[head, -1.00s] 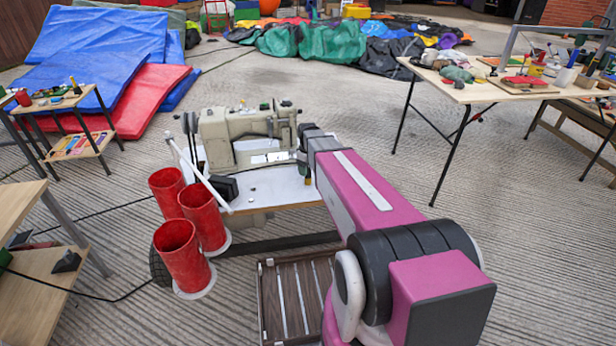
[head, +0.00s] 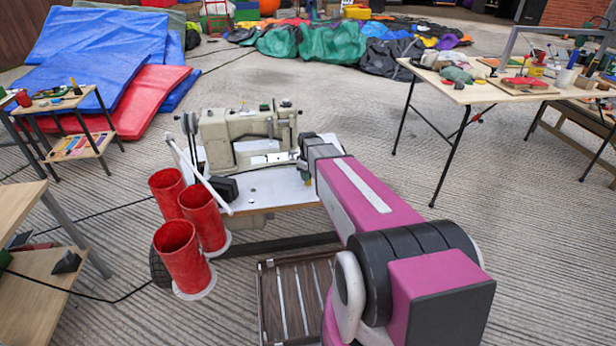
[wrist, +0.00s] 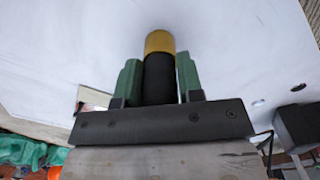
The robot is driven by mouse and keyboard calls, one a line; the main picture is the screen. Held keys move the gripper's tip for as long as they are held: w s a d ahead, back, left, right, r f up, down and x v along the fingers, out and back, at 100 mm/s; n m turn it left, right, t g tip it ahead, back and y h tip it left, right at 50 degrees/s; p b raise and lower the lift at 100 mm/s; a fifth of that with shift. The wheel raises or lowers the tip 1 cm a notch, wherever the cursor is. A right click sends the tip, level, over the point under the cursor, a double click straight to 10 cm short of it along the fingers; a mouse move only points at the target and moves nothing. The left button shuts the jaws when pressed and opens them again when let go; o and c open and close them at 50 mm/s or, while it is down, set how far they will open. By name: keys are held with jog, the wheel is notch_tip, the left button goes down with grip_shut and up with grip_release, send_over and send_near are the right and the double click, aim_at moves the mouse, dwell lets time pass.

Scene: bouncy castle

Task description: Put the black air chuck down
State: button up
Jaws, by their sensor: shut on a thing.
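The black air chuck (wrist: 159,80), a short black cylinder with a yellow end (wrist: 159,42), is between the green fingers of my gripper (wrist: 159,74) in the wrist view. The fingers are shut on its sides. The yellow end points toward the white sewing table top (wrist: 230,50). I cannot tell whether it touches the surface. In the head view my gripper (head: 304,172) is small, at the right part of the white table (head: 265,188), just right of the sewing machine. My arm partly hides the table's right end.
The beige sewing machine (head: 240,135) stands at the table's back. The table's front middle is mostly clear, with small bits.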

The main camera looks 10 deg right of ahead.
jog(key=shift+r, duration=0.15)
notch_tip(320, 180, up, 4)
jog(key=s+a+r, duration=0.6)
jog(key=a+r, duration=0.1)
jog(key=a, duration=0.3)
jog(key=s+d+r+m, duration=0.2)
jog(key=d+r+m, duration=0.1)
jog(key=r, duration=0.4)
jog(key=s+d+r+m, duration=0.2)
jog(key=d+r+m, duration=0.1)
jog(key=r, duration=0.4)
jog(key=s+d+r+m, duration=0.2)
jog(key=d+r, duration=0.2)
jog(key=r, duration=0.4)
jog(key=shift+s+m, duration=0.25)
jog(key=shift+m, duration=0.15)
